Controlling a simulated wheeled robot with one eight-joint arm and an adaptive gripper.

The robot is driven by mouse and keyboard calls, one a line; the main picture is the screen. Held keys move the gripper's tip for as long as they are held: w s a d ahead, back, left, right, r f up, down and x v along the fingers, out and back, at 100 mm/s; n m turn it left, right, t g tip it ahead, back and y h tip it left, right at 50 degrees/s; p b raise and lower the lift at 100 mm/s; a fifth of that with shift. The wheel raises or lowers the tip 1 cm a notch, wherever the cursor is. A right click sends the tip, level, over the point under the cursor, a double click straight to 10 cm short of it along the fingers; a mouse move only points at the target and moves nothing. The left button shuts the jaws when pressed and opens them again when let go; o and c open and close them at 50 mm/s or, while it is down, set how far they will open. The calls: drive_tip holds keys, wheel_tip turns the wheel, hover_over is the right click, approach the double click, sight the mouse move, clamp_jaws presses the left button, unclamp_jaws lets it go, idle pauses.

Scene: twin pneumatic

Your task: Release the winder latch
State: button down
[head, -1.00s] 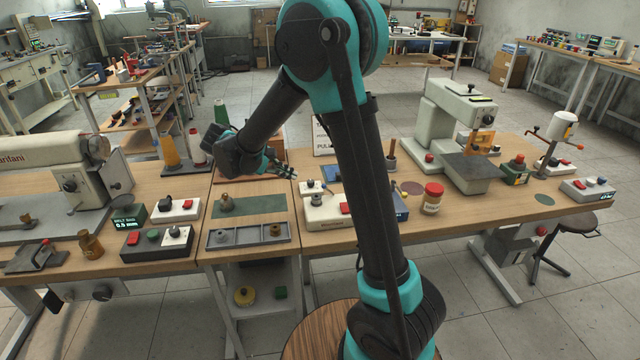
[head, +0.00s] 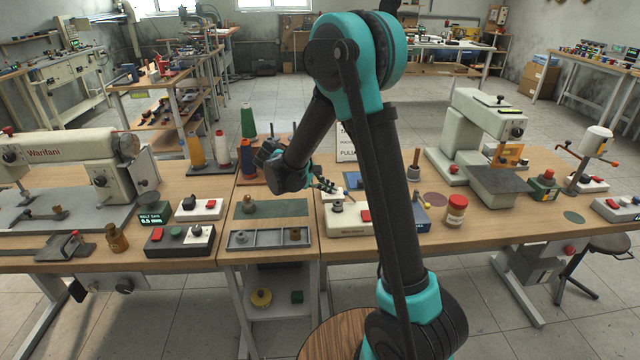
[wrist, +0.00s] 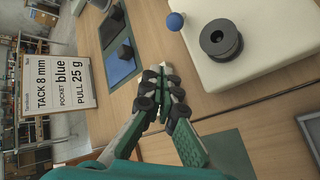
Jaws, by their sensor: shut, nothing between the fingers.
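The winder is a cream-white box (head: 350,229) with a red button (head: 365,216) on the middle bench. Its pale body also shows at the upper right of the wrist view (wrist: 265,70). A dark grey bobbin-like spool (wrist: 221,39) sits on top, and a blue ball knob (wrist: 175,21) stands at its edge. I cannot tell for certain which part is the latch. My gripper (head: 331,188) is shut and empty, above the bench behind the winder. In the wrist view its closed fingertips (wrist: 161,76) are apart from the blue knob and the box.
A sign card (wrist: 60,85) reads "TACK 8 mm, POCKET blue, PULL 25 g". A blue pad with a dark block (wrist: 120,68) lies near it. A grey tray (head: 268,242) is at the front. Thread cones (head: 248,122) stand behind, and a red-capped jar (head: 456,210) to the right.

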drive_tip(key=shift+x, duration=0.85)
drive_tip(key=shift+s+d+r, duration=0.2)
drive_tip(key=shift+s+r, duration=0.5)
drive_tip(key=shift+s, duration=0.35)
drive_tip(key=shift+s+d+r, duration=0.3)
drive_tip(key=shift+s+r, duration=0.1)
drive_tip(key=shift+s, duration=0.25)
drive_tip(key=shift+d+r+y, duration=0.3)
drive_tip(key=shift+r+y, duration=0.05)
drive_tip(key=shift+y, duration=0.35)
drive_tip(key=shift+d+r+m+y, duration=0.45)
drive_tip(key=shift+d+y, duration=0.25)
drive_tip(key=shift+y, duration=0.5)
drive_tip(key=d+y, duration=0.1)
drive_tip(key=r+y, duration=0.1)
drive_tip(key=y, duration=0.1)
drive_tip(key=shift+d, duration=0.4)
drive_tip(key=shift+a, duration=0.1)
drive_tip(key=shift+r, duration=0.15)
drive_tip(key=shift+r, duration=0.6)
